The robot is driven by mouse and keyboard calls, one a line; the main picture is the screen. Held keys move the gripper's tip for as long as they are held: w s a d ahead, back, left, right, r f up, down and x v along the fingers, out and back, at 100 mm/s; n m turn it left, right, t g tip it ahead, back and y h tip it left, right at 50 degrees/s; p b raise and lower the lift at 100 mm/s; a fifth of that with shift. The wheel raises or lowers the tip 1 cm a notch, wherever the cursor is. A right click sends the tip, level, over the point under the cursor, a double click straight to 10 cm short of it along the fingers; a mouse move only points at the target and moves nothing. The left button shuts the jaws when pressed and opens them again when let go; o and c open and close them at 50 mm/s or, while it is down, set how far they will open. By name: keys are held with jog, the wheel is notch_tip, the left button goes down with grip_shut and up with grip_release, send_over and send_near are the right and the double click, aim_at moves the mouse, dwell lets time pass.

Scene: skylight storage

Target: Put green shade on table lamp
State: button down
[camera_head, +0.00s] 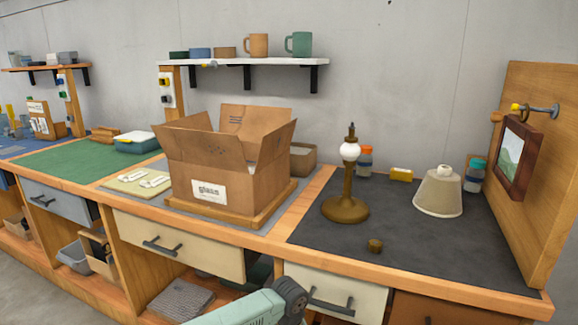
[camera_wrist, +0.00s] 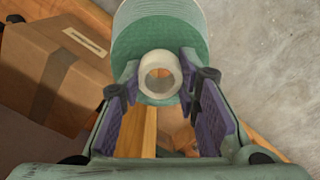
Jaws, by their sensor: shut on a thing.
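The table lamp (camera_head: 345,185) stands upright on the dark mat, with a brass base and stem, a white bulb and a thin dark tip; it has no shade on it. The green shade (camera_wrist: 158,30) shows only in the wrist view, at the top and partly cut off by the frame edge. A pale round collar (camera_wrist: 160,75) sits at its middle. My gripper (camera_wrist: 161,82) is shut on the green shade at this collar, one purple-padded finger on each side. In the head view the gripper is out of frame; only part of my arm shows at the bottom.
A small brass knob (camera_head: 375,246) lies in front of the lamp. An open cardboard box (camera_head: 228,165) stands to the left. A wooden panel (camera_head: 537,165) bounds the bench at right.

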notch_tip(320, 180, down, 9)
jog(key=s+m, duration=0.2)
jog(key=m, duration=0.1)
jog(key=shift+r, duration=0.2)
jog(key=shift+s, duration=0.1)
jog(key=s+f, duration=0.4)
jog(key=f, duration=0.1)
jog(key=shift+s+f, duration=0.3)
jog(key=shift+f, duration=0.05)
jog(key=shift+w+r, duration=0.1)
jog(key=w+r, duration=0.4)
jog(key=r, duration=0.1)
jog(key=shift+w+r, duration=0.2)
jog(key=shift+r, duration=0.05)
